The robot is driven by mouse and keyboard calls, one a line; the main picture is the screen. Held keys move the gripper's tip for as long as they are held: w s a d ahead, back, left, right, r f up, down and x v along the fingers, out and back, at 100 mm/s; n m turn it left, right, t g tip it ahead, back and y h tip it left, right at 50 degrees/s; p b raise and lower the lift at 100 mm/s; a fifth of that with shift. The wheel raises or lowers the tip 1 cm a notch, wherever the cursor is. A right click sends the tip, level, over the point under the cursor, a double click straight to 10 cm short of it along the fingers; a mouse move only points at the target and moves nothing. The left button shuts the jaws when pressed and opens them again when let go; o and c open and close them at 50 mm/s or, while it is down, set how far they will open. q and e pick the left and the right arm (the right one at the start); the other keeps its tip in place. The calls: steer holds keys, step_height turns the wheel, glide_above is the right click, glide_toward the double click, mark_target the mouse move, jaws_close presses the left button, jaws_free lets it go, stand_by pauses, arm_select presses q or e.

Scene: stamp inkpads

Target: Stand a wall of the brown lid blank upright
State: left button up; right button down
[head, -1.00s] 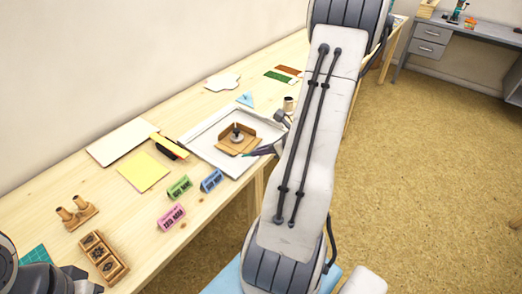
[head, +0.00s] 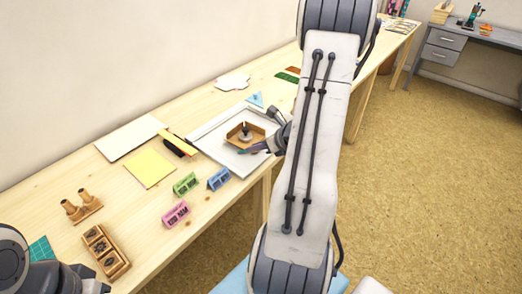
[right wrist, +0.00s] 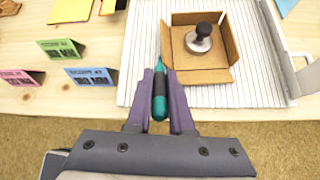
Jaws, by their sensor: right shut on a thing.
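The brown lid blank (head: 236,141) lies on a white board (head: 205,145) on the table. A round metal weight with a black knob (right wrist: 203,36) sits on its middle. In the right wrist view the far wall and right wall of the blank (right wrist: 202,77) look raised; the near flap looks flat, and the left side is hard to judge. My right gripper (right wrist: 160,82) is shut on a green-and-black tool (right wrist: 159,98), whose thin tip points at the blank's left near corner; contact cannot be told. My left gripper (head: 88,280) shows only in part at the bottom left.
A yellow sheet (head: 150,168), white sheet (head: 130,137), wooden stamp tray (head: 106,252) and peg stand (head: 82,208) are to the left. The board has a raised rim.

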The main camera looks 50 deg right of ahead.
steer(key=shift+w+r, duration=0.15)
steer(key=shift+r, duration=0.2)
steer(key=shift+d+r+p, duration=0.35)
steer(key=shift+r+p, duration=0.2)
steer(key=shift+p, duration=0.15)
steer(key=shift+d+r, duration=0.15)
steer(key=shift+d, duration=0.25)
steer(key=shift+w+d, duration=0.1)
steer(key=shift+d, duration=0.35)
steer(key=shift+a+r, duration=0.25)
steer(key=shift+a, duration=0.2)
steer(key=shift+a+r, duration=0.2)
steer(key=shift+a, duration=0.25)
steer(key=shift+s+a+r+p, duration=0.1)
steer(key=shift+a+r+p, duration=0.05)
steer(key=shift+r+p, duration=1)
steer(key=shift+s+a+r+p, duration=0.1)
steer(key=shift+a+r+p, duration=0.05)
steer(key=shift+r+p, duration=1)
steer(key=shift+a+r+p, duration=0.15)
steer(key=shift+r+p, duration=0.7)
steer(key=shift+r, duration=0.55)
